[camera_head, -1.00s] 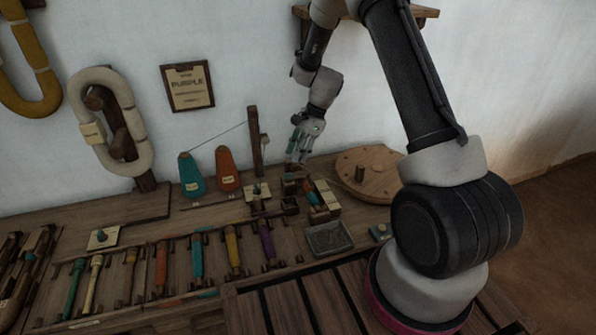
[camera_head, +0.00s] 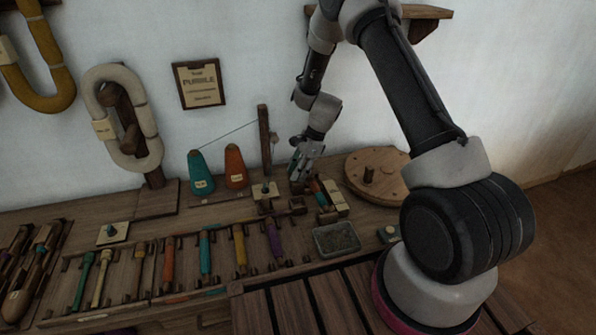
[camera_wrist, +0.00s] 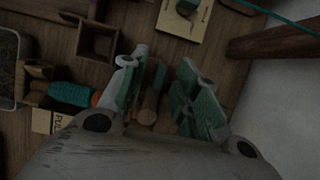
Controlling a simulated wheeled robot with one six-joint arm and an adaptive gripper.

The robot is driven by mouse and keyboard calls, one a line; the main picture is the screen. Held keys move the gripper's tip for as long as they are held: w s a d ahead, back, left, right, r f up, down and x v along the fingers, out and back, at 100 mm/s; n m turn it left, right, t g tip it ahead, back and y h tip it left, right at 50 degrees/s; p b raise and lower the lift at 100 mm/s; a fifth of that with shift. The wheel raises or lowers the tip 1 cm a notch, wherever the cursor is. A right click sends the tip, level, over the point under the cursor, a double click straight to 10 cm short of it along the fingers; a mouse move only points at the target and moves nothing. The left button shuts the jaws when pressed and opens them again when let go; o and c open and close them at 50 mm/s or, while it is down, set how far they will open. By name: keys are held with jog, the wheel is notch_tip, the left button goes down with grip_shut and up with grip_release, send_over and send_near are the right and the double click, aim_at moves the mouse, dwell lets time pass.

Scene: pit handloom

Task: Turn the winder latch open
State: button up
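The winder (camera_head: 322,193) stands on the bench below my gripper, with a teal and orange wound bobbin lying in it. The bobbin (camera_wrist: 72,94) also shows in the wrist view, left of my fingers. My gripper (camera_head: 300,172) points down at the winder's left end. In the wrist view my gripper (camera_wrist: 160,88) is open, its green-padded fingers apart. A small wooden piece with a teal mark (camera_wrist: 157,78), which may be the winder latch, shows between the fingers. I cannot tell whether either finger touches it. My gripper's palm hides the lower part of that view.
A square wooden box (camera_wrist: 99,40) and a pale plate with a peg (camera_wrist: 186,16) are near the fingers. A grey tray (camera_head: 336,239) and a round wooden disc (camera_head: 378,172) stand to the right. Teal (camera_head: 200,174) and orange (camera_head: 235,168) cones and a post (camera_head: 264,138) stand left.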

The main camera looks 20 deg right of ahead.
grip_shut()
jog(key=shift+n, duration=0.4)
jog(key=n+g, duration=0.1)
jog(key=n, duration=0.3)
jog(key=shift+w+g, duration=0.15)
jog(key=shift+g, duration=0.25)
jog(key=n, duration=0.2)
jog(key=n+g+h, duration=0.1)
jog(key=n, duration=0.1)
jog(key=shift+a+n+g, duration=0.1)
jog(key=shift+n+g, duration=0.2)
jog(key=n+h, duration=0.1)
jog(key=n, duration=0.3)
jog(key=shift+w+a+g+h, duration=0.1)
jog(key=shift+g+h, duration=0.3)
jog(key=shift+n+h, duration=0.8)
jog(key=shift+n, duration=1.4)
